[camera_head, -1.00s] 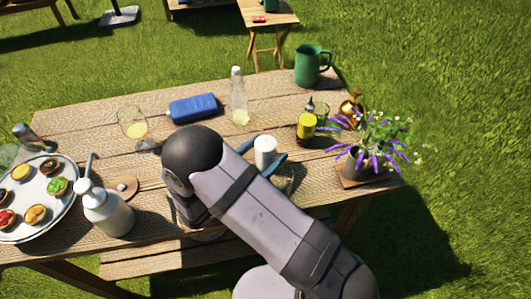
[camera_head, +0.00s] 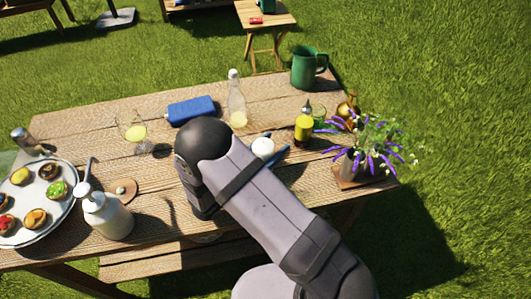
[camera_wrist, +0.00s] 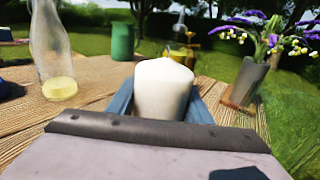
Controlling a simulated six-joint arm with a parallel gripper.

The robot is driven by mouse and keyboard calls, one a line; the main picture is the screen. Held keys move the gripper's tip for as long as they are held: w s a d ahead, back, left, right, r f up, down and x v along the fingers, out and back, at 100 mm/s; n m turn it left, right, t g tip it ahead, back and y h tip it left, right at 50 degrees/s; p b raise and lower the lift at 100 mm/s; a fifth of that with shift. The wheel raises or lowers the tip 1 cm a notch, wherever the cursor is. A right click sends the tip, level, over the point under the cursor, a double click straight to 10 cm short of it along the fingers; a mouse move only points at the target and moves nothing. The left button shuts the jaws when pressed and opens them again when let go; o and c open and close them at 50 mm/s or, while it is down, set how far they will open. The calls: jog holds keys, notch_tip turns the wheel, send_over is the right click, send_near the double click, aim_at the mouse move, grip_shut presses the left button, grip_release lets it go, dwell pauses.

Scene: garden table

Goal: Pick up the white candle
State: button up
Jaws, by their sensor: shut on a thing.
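The white candle (camera_head: 263,147) is a short, thick cylinder near the middle right of the table. In the wrist view the candle (camera_wrist: 162,90) stands upright between the two blue fingers of my gripper (camera_wrist: 160,105). My gripper (camera_head: 266,150) is shut on the candle. In the head view my arm hides the candle's lower part. I cannot tell whether its base touches the table.
A glass bottle (camera_head: 237,105) and a yellow bottle (camera_head: 304,125) stand behind the candle. A vase (camera_head: 349,164) of purple flowers is to the right. A blue speaker-like object (camera_head: 191,109), a wine glass (camera_head: 131,127), a white dispenser (camera_head: 108,215) and a pastry tray (camera_head: 68,209) lie left.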

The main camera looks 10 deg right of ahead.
jog(key=shift+r, duration=0.1)
notch_tip(320, 180, up, 10)
dwell(1.0)
